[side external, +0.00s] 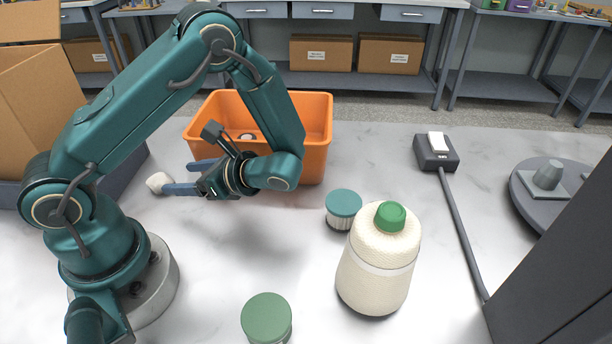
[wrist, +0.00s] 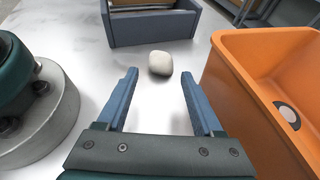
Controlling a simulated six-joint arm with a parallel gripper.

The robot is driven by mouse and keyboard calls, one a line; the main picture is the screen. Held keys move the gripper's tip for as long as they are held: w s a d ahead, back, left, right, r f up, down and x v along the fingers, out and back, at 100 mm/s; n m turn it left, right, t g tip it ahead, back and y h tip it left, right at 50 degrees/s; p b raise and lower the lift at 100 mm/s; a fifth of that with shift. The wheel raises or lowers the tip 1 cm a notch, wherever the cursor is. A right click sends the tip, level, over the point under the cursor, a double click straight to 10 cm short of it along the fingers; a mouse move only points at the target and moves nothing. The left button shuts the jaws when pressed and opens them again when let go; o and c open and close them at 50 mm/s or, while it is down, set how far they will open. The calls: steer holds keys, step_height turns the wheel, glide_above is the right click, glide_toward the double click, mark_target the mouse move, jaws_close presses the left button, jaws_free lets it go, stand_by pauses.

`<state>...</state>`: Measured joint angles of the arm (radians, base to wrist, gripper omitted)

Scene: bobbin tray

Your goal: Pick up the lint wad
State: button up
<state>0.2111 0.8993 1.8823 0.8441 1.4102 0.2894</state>
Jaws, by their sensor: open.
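The lint wad, a small off-white rounded lump (side external: 158,183), lies on the light table to the left of the orange bin in the side view. It also shows in the wrist view (wrist: 160,63), just beyond the fingertips and roughly between their lines. My gripper (side external: 168,178) is open and empty, its blue fingers pointing at the wad. In the wrist view both fingers (wrist: 158,72) are spread with bare table between them. The side view does not clearly show whether a finger touches the wad.
An orange bin (side external: 318,150) with a small round item inside stands close beside my gripper. A blue-grey tray (wrist: 150,29) holding cardboard stands behind the wad. A cream thread cone (side external: 378,265), a teal-topped bobbin (side external: 343,202) and a green-topped bobbin (side external: 266,315) stand toward the front.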

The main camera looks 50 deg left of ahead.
mark_target(162, 179)
steer(key=x, duration=1)
steer(key=shift+f, duration=0.2)
steer(key=c, duration=1)
